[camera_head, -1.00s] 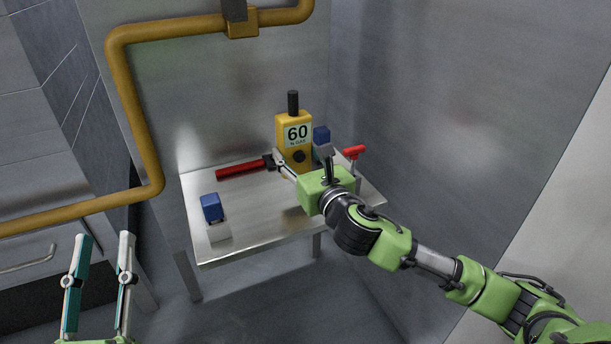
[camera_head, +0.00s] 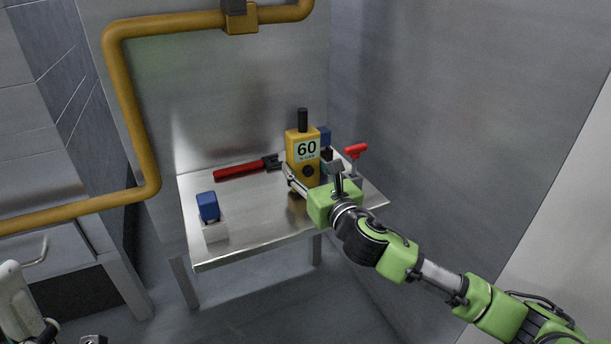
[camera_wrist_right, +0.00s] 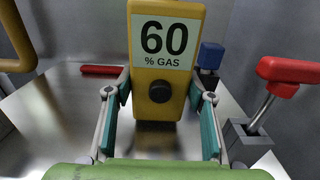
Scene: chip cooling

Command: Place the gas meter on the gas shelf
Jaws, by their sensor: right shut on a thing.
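The gas meter (camera_head: 303,145) is a yellow upright box with a black top and a "60 % GAS" label. It is at the right rear of the steel shelf (camera_head: 260,225), on or just above its surface; I cannot tell if it touches. My right gripper (camera_head: 308,181) is shut on the meter's lower sides. In the right wrist view, the meter (camera_wrist_right: 165,70) stands between the two fingers of this gripper (camera_wrist_right: 160,97). My left gripper (camera_head: 38,318) shows only in part at the lower left corner, and its opening is cut off.
A red wrench (camera_head: 240,170) lies left of the meter. A blue-topped block (camera_head: 208,207) stands at the shelf's front left. Another blue part (camera_head: 325,137) is behind the meter, and a red-handled lever (camera_head: 355,151) stands to its right. A yellow pipe (camera_head: 130,100) runs along the wall.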

